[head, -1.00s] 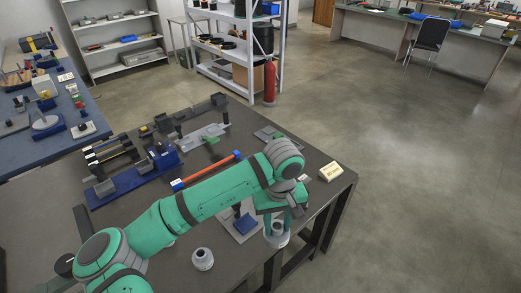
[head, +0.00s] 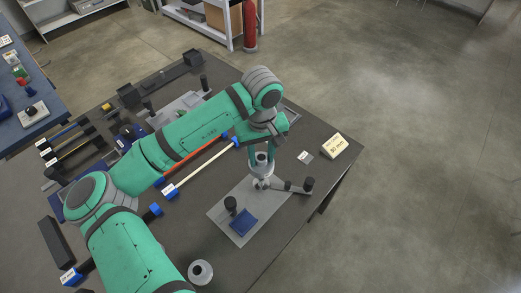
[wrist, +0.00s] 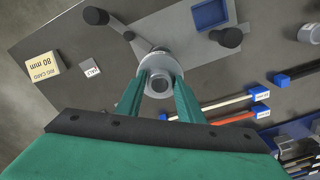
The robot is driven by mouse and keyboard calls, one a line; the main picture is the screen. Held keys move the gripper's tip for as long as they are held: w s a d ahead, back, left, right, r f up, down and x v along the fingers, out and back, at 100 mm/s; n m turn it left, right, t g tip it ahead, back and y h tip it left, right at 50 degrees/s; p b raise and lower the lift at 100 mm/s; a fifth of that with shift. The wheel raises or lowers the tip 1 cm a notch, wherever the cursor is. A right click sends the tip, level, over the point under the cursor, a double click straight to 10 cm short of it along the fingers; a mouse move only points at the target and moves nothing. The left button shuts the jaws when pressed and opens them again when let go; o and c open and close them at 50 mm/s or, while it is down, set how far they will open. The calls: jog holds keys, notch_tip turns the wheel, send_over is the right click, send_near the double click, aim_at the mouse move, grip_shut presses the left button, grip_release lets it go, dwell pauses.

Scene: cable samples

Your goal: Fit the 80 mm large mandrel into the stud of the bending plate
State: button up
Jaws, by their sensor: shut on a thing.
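My gripper (head: 262,166) is shut on a light grey, round mandrel (wrist: 157,83) with a hole in its middle. The mandrel also shows between the fingers in the head view (head: 261,159). The fingers in the wrist view (wrist: 158,85) hold it from both sides. It is over the right back part of the grey bending plate (head: 222,217). The plate carries a black post (head: 231,205), a blue block (head: 244,221) and a lever with a black knob (head: 308,184). The stud is hidden under the mandrel and fingers; I cannot tell whether they touch.
A second grey mandrel (head: 201,272) stands at the table's front. A rig card marked 80 mm (wrist: 43,66) and a small label (wrist: 92,72) lie right of the plate in the head view. Coloured rods (head: 200,167) lie left of it, partly behind my arm.

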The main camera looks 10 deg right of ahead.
aim_at(261, 166)
jog(key=shift+s+a, duration=0.15)
jog(key=shift+s, duration=0.3)
jog(key=shift+s+f, duration=0.1)
jog(key=shift+f, duration=1.95)
jog(key=shift+f, duration=2.1)
jog(key=o, duration=1.1)
notch_tip(261, 166, up, 11)
jog(key=shift+f, duration=0.1)
